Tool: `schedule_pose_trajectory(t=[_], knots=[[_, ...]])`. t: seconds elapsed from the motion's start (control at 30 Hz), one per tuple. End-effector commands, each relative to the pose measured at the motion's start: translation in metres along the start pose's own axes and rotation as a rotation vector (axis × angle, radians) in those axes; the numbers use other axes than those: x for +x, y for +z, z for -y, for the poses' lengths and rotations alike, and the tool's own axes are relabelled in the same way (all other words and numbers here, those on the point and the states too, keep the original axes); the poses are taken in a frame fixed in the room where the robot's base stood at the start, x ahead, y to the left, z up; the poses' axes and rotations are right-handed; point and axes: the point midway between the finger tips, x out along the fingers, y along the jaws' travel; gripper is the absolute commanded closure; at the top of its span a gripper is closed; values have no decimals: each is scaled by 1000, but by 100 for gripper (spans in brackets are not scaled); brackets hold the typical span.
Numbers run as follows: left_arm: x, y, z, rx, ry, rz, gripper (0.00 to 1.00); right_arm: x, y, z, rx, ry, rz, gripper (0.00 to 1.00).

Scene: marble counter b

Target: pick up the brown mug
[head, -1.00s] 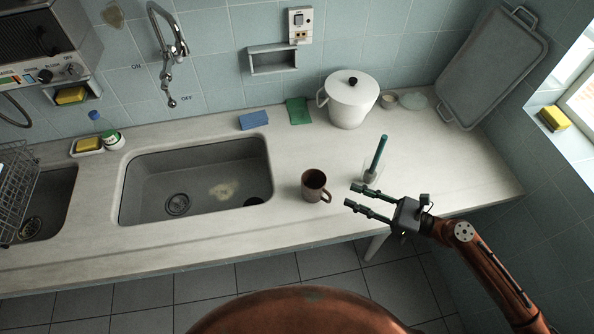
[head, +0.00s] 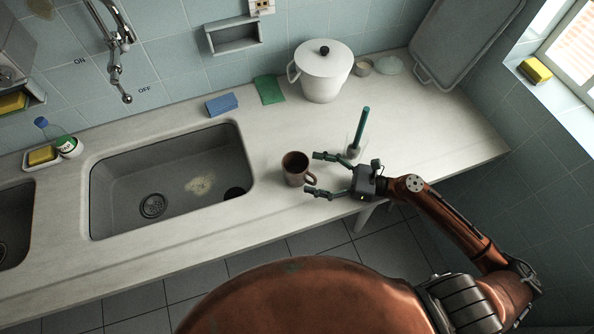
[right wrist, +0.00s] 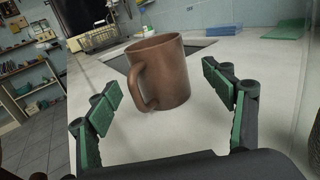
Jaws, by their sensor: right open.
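The brown mug (head: 294,168) stands upright on the counter just right of the sink, its handle toward my right gripper. My right gripper (head: 316,174) is open and empty, its fingers pointing left at the mug with the handle side nearest. In the right wrist view the mug (right wrist: 160,75) is ahead, between and slightly beyond the spread green-padded fingers (right wrist: 165,90), with its handle on the lower left. I see no finger touching it. My left gripper is not in view.
A green stick (head: 360,128) stands in a clear glass (head: 353,152) close behind my right gripper. A white lidded pot (head: 322,75) is farther back. The sink (head: 165,185) opens left of the mug, and the counter's front edge is close.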

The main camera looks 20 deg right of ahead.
Motion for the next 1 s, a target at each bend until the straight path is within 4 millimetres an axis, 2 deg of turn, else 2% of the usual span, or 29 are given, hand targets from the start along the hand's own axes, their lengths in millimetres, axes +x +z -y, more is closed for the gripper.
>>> schedule_pose_trajectory(t=[0.3, 0.43, 0.67, 1.0], knots=[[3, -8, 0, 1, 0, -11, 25, 46, 1, 0, -3, 3, 0, 25], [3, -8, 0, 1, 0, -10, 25, 53, 1, 0, -2, 1, 0, 25], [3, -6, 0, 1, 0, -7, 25, 54, 1, 0, -1, 0, 0, 25], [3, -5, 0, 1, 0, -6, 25, 54, 1, 0, -1, 0, 0, 48]])
